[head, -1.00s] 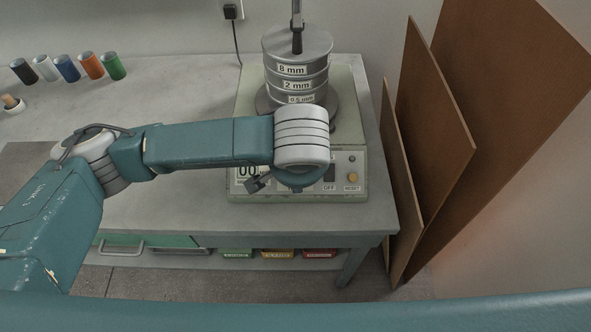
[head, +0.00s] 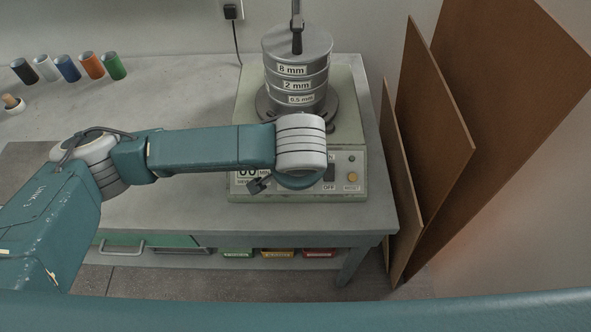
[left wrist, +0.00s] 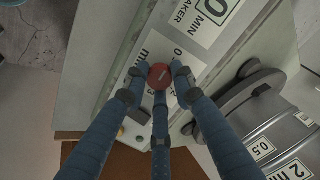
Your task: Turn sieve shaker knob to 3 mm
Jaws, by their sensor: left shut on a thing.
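The sieve shaker (head: 350,110) stands on the concrete bench, with a stack of sieves (head: 297,68) labelled 8 mm, 2 mm and 0.5 mm on top. Its red knob (left wrist: 161,75) shows in the left wrist view, on a white scale plate (left wrist: 180,52) with 0, 2, 3 and mm partly readable. My left gripper (left wrist: 160,78) is shut on the knob, its fingers around it. A small mark shows on the knob's face, but I cannot tell which number it points at. In the head view my left wrist hides the knob. My right gripper is not in view.
Several coloured cylinders (head: 67,68) stand at the back left of the bench. Brown boards (head: 437,120) lean on the wall at the right. A RESET button (head: 352,177) and an OFF label (head: 329,187) are on the front panel. The bench's left half is mostly clear.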

